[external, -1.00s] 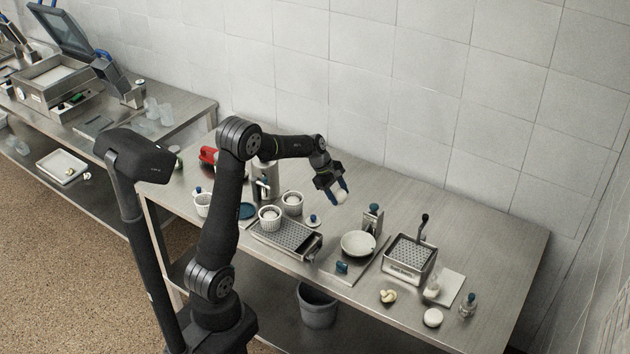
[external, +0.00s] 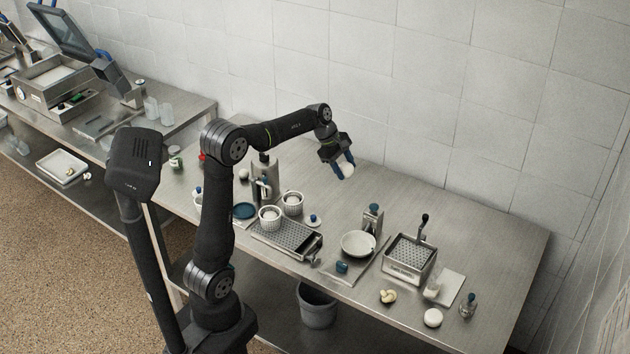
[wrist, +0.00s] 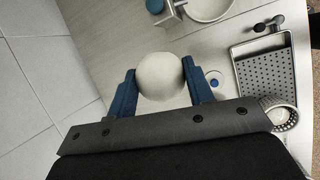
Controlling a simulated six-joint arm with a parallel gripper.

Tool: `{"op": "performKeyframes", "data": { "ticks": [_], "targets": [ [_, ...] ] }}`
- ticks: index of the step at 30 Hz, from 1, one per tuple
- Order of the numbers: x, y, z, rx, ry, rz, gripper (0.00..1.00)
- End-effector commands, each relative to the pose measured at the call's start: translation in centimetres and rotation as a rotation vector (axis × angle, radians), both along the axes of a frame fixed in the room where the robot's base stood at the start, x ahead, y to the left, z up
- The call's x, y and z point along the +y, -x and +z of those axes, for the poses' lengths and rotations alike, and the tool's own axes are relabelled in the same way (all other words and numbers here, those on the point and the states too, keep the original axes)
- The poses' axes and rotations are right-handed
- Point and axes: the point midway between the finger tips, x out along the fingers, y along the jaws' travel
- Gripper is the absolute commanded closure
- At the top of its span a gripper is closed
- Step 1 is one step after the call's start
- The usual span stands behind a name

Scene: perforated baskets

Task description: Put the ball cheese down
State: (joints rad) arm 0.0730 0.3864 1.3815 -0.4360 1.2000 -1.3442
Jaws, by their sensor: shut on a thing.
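The ball cheese is a pale round ball (external: 348,171), held between the blue fingers of my gripper (external: 342,166) near the back of the steel table. In the wrist view the ball (wrist: 160,76) sits between the two blue fingertips (wrist: 160,88), with one finger on each side. My gripper is shut on it. The ball appears to be above the table surface (external: 330,200); the exact height is hard to tell.
White perforated baskets (external: 292,203) and a perforated tray (external: 287,240) stand to the front left. A white bowl (external: 358,243), a steel box with a perforated top (external: 410,257) and a knotted cheese (external: 388,296) are to the right. The back of the table looks clear.

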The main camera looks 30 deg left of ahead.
Motion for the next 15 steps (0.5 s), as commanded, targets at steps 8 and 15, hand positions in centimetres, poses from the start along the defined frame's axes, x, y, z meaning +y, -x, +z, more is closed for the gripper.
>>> {"op": "performKeyframes", "data": {
  "ticks": [8,15],
  "targets": [
    [-6.6,-2.3,0.1,0.003,-0.001,-0.019,0.80],
    [-16.8,-3.9,0.5,0.002,0.000,-0.032,0.80]
  ]
}}
